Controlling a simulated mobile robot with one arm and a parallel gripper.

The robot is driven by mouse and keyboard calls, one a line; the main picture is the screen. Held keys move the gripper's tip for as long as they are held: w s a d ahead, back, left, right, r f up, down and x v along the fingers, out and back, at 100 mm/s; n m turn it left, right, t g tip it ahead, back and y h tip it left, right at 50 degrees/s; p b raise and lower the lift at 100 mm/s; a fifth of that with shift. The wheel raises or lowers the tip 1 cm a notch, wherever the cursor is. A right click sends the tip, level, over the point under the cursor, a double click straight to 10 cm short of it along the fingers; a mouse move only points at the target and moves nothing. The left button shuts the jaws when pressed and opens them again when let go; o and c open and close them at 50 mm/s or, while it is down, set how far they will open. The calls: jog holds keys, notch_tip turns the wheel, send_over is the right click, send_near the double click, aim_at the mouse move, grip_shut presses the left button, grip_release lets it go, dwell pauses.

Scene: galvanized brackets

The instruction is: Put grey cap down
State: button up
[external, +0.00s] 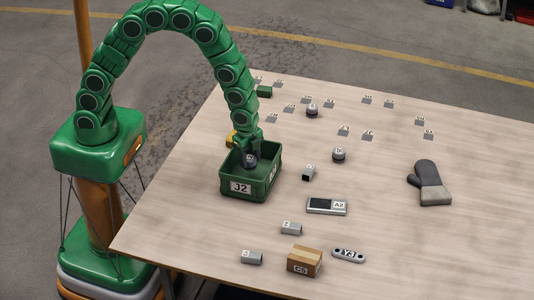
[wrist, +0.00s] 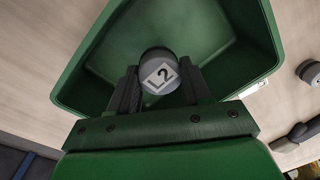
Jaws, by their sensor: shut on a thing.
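My gripper (external: 249,150) points down over the green bin labelled J2 (external: 262,190) near the left part of the table. In the wrist view my gripper (wrist: 162,88) has its two dark fingers shut on the sides of a round grey cap (wrist: 160,72), with a white L2 label facing the camera. The cap (external: 251,159) also shows in the external view, at the bin's opening. The bin's green walls (wrist: 90,70) surround the cap in the wrist view. The bin floor seen there is bare. I cannot tell whether the cap touches the floor.
Two other dark round pieces (external: 312,110) (external: 338,155) stand right of the bin. A yellow item (external: 231,138) is behind it. Small grey brackets, an A2 device (external: 327,206), a cardboard box (external: 304,261), a Y3 plate (external: 348,255) and a glove (external: 430,183) lie around. The right side has free room.

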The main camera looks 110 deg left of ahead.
aim_at(251, 166)
jog(key=shift+w+f, duration=0.25)
jog(key=shift+f, duration=1.6)
jog(key=shift+f, duration=0.1)
jog(key=o, duration=1.1)
